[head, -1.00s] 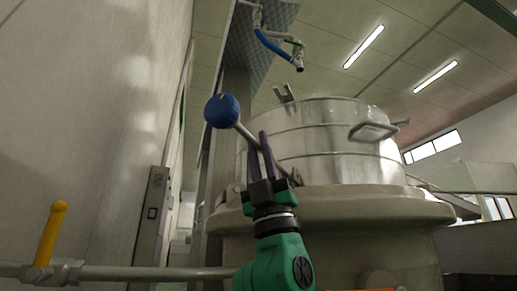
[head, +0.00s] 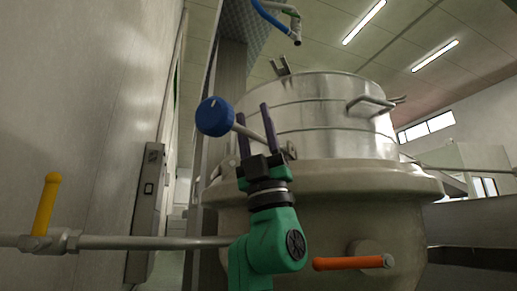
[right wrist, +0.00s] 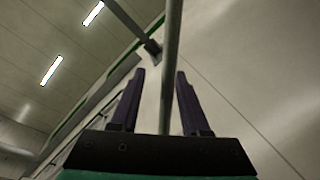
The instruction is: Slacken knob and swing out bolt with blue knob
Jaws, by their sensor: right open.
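The blue knob (head: 215,117) sits on the end of a grey bolt (head: 250,133). The bolt leans out to the left, away from the lid, from a bracket (head: 291,150) at the vessel's side. A fork-shaped lug (head: 280,67) on the lid rim stands empty. My right gripper (head: 254,120) is open, its two dark fingers apart and pointing up at the bolt. In the right wrist view a grey rod (right wrist: 172,60) runs between the open fingers (right wrist: 158,78); whether it touches them I cannot tell. The knob is not visible there. My left gripper is not in view.
The steel lid (head: 325,110) with a side handle (head: 369,104) sits on the pale vessel (head: 330,177). An orange handle (head: 347,263) is low at right. A yellow lever (head: 45,204) stands on a pipe (head: 150,243) at left. A hose (head: 275,20) hangs above.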

